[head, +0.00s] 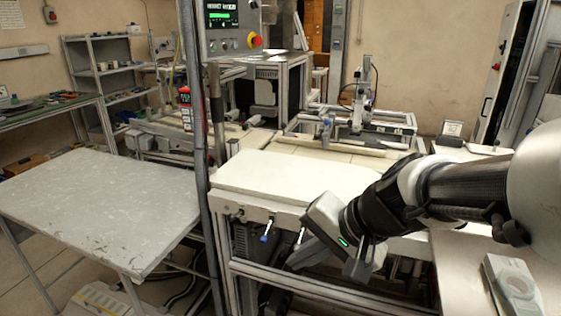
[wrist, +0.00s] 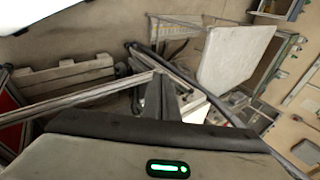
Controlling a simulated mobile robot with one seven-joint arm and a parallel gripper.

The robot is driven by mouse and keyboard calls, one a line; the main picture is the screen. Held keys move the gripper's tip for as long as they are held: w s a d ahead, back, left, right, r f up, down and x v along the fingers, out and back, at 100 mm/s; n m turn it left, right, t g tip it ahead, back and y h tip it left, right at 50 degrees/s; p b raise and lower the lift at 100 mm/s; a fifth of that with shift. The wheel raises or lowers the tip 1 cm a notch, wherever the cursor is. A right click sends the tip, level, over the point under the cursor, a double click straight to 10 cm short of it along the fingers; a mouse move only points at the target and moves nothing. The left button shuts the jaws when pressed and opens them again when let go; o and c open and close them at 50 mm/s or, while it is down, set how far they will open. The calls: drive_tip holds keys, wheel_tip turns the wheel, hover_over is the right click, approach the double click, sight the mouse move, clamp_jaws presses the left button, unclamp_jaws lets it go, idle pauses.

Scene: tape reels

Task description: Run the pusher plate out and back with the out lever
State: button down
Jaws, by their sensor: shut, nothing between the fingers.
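A lever with a blue tip (head: 266,233) hangs from the front edge of the white bench (head: 295,173) in the head view. A second pale lever (head: 301,236) hangs to its right, close to my gripper. I cannot tell from the frames which is the out lever. My gripper (head: 297,262) is shut and empty, in front of the bench and below its top, right of the blue-tipped lever. Its dark fingers (wrist: 161,100) show together in the wrist view, where I cannot make out either lever. I cannot identify the pusher plate with certainty.
A metal frame with a small mechanism (head: 357,122) stands behind the bench. A grey post (head: 200,150) and a control panel (head: 222,28) with a red button stand left of it. A scuffed table (head: 95,205) is at left.

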drive_tip(key=w+a+f+m+t+y+b, duration=0.2)
drive_tip(key=w+f+m+b, duration=0.1)
drive_tip(key=w+f+m, duration=0.5)
drive_tip(key=m+t+b, duration=0.2)
drive_tip(key=m, duration=0.3)
approach(267, 231)
drive_tip(key=s+d+f, duration=0.1)
drive_tip(key=s+d, duration=0.2)
drive_tip(key=s, duration=0.1)
drive_tip(key=shift+f, duration=0.1)
drive_tip(key=b+x, duration=0.2)
drive_tip(key=x, duration=0.8)
drive_tip(key=shift+w+r, duration=0.1)
drive_tip(key=shift+r, duration=0.15)
drive_tip(key=shift+r+p, duration=0.2)
drive_tip(key=shift+p, duration=0.85)
